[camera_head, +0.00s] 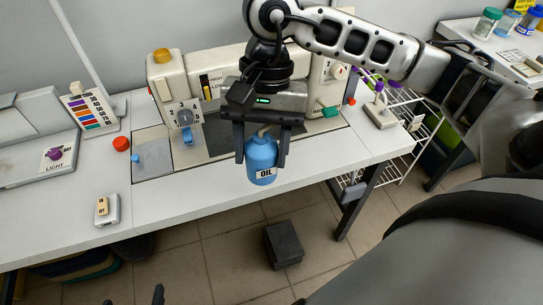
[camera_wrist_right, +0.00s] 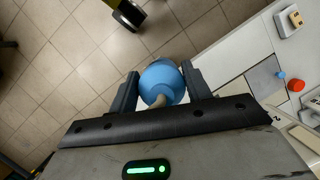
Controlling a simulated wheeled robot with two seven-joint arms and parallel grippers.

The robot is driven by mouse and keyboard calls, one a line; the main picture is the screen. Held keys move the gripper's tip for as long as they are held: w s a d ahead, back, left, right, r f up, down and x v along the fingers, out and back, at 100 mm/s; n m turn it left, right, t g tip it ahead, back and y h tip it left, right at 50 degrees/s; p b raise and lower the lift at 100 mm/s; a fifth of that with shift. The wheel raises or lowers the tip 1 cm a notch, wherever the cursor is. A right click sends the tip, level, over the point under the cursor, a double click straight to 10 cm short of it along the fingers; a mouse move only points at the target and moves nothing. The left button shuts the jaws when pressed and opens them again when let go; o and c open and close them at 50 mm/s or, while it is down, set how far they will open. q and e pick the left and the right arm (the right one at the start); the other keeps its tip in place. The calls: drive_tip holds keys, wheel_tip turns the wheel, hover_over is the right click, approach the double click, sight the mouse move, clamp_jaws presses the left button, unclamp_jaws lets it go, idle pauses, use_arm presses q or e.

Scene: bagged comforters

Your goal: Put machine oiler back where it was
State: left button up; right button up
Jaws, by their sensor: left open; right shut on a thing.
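The machine oiler, a blue bottle with an "OIL" label (camera_head: 263,174), hangs upright in my right gripper (camera_head: 261,162). The gripper's two fingers are shut on its upper body from either side. In the head view the oiler overlaps the front edge of the white sewing table (camera_head: 185,205). In the right wrist view the oiler (camera_wrist_right: 162,78) sits between the fingers, with floor tiles behind it and the table to the right. Its spout points back toward the gripper's palm. My left gripper (camera_head: 133,298) is open and empty at the bottom edge, only its fingertips showing.
The sewing machine (camera_head: 225,65) stands behind the oiler. A red knob (camera_head: 121,144) and a small switch box (camera_head: 107,210) are at left on the table. A thread stand (camera_head: 380,112) is at right. A dark pedal (camera_head: 284,244) lies on the floor.

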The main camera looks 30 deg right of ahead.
drive_tip(key=s+m, duration=0.1)
drive_tip(key=s+f+m+b, duration=0.1)
drive_tip(key=m, duration=0.1)
drive_tip(key=shift+d+f+t+y, duration=0.15)
drive_tip(key=shift+f+t+y, duration=0.15)
drive_tip(key=shift+t, duration=0.1)
drive_tip(key=shift+s+d+m+b, duration=0.15)
drive_tip(key=shift+m+b, duration=0.2)
drive_tip(key=shift+m, duration=0.15)
drive_tip(key=shift+w+d, duration=0.25)
drive_tip(key=w+d+f+p, duration=0.1)
drive_tip(key=w+d+f, duration=0.1)
drive_tip(key=w+f, duration=0.1)
drive_tip(key=w+d+f+p, duration=0.1)
drive_tip(key=w+d+f, duration=0.2)
drive_tip(key=w+f, duration=0.1)
drive_tip(key=w+d+f+p, duration=0.1)
drive_tip(key=w+d+f, duration=0.1)
drive_tip(key=f, duration=0.3)
drive_tip(key=shift+w+d+f, duration=0.15)
drive_tip(key=shift+w+d, duration=0.1)
drive_tip(key=shift+w, duration=0.6)
drive_tip(key=shift+f, duration=0.35)
drive_tip(key=o, duration=1)
use_arm(q)
drive_tip(key=shift+f, duration=0.15)
use_arm(e)
drive_tip(key=shift+o, duration=0.2)
